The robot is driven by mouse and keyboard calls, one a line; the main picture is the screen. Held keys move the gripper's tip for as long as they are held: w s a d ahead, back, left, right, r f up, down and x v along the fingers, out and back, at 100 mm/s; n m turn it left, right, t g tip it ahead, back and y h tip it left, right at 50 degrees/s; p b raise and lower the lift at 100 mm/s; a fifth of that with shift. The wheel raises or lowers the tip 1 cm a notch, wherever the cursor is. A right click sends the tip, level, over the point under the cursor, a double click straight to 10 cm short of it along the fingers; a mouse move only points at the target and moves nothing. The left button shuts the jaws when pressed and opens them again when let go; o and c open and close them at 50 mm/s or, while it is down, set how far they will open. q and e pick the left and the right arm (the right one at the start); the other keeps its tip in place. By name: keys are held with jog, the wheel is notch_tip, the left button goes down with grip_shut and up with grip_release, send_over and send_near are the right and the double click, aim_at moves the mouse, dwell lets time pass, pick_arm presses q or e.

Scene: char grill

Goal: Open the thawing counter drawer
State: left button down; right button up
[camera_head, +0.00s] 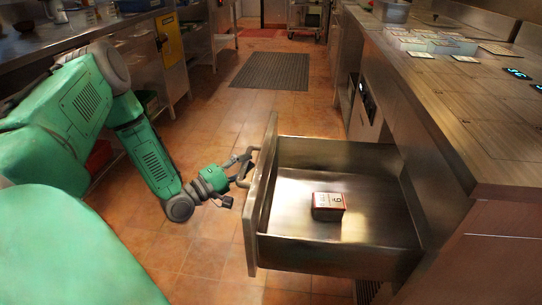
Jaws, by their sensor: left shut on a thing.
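The thawing counter drawer (340,258) stands pulled out from the steel counter on the right, and its inside is in view. The fingers partly hide the handle. My right gripper is not in view.
The counter top (465,110) runs along the right, with several trays and cards at its far end. Steel counters line the left side. A dark floor mat (272,70) lies on the tiled aisle, which is clear beyond the drawer. A wheeled cart (307,20) stands at the back.

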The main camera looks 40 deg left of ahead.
pick_arm(q)
jog(key=shift+s+a+f+p, duration=0.15)
jog(key=shift+s+a+p, duration=0.1)
jog(key=shift+s+a, duration=0.65)
jog(key=shift+s+a+f+p, duration=0.2)
jog(key=shift+s+a, duration=0.45)
jog(key=shift+a, duration=0.4)
jog(key=c, duration=1.5)
grip_release()
jog(key=shift+w+a, duration=0.1)
jog(key=shift+w, duration=0.05)
jog(key=shift+r, duration=0.1)
jog(key=v, duration=1.2)
jog(key=shift+a, duration=0.1)
